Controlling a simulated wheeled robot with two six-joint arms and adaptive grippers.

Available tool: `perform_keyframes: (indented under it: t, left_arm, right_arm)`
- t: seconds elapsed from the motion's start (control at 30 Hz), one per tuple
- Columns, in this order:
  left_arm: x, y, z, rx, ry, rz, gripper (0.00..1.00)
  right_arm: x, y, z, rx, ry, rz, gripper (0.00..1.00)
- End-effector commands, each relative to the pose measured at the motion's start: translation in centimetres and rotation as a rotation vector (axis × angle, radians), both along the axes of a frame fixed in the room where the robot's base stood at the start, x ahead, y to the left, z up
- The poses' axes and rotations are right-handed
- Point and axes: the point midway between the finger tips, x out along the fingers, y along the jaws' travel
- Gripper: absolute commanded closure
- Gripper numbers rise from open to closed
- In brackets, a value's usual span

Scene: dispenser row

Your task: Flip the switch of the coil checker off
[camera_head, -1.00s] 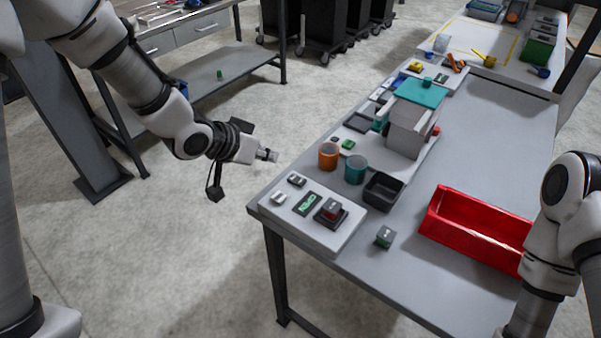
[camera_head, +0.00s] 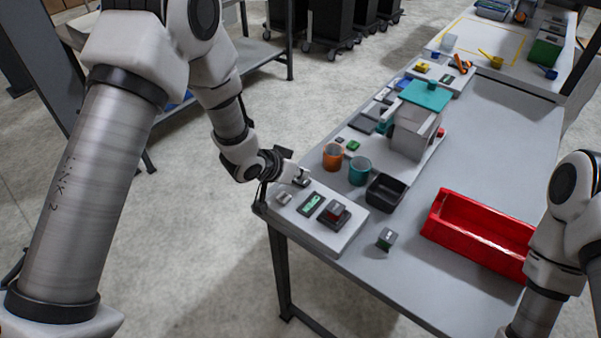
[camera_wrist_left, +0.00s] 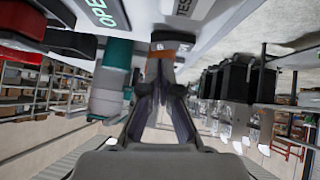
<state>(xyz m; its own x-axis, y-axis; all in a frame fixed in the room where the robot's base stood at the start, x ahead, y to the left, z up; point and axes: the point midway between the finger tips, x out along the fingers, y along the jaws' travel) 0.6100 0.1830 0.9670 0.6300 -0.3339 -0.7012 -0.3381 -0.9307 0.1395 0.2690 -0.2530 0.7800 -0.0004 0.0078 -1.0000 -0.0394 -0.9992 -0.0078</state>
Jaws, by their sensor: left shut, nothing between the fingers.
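The coil checker (camera_head: 340,238) is a pale panel at the near left end of the table. It carries a green display (camera_head: 311,203), partly readable as "OPE" in the left wrist view (camera_wrist_left: 101,12). A small control (camera_head: 283,198) sits at its left edge, and another lies at the back corner, mostly hidden by my gripper. My left gripper (camera_head: 301,179) is shut and empty over that back corner. The switch position cannot be read. My right gripper is out of view.
A dark socket (camera_head: 333,216) with a red-topped part is on the panel. An orange cup (camera_head: 332,157), a teal cup (camera_head: 359,171) and a black bin (camera_head: 385,193) stand behind it. A small grey-green block (camera_head: 386,239) and a red bin (camera_head: 476,236) are to the right.

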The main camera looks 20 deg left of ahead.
Motion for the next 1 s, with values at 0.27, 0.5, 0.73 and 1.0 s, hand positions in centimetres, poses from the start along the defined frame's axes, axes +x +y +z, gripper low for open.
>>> perform_keyframes:
  t: [0.27, 0.5, 0.73, 1.0]
  left_arm:
    - [-0.1, -0.1, -1.2, 0.0, -0.001, 0.001, 1.0]
    - [-0.2, -0.3, -1.7, 0.002, 0.0, 0.0, 1.0]
    - [-0.2, -0.3, -1.7, 0.001, 0.002, 0.001, 1.0]
    - [0.1, 0.7, -1.4, 0.0, 0.003, 0.002, 1.0]
  right_arm:
    - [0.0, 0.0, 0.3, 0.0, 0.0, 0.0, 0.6]
    - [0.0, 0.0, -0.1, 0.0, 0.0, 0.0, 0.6]
    - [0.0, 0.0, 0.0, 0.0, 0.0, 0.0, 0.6]
    - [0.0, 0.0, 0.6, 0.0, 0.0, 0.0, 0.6]
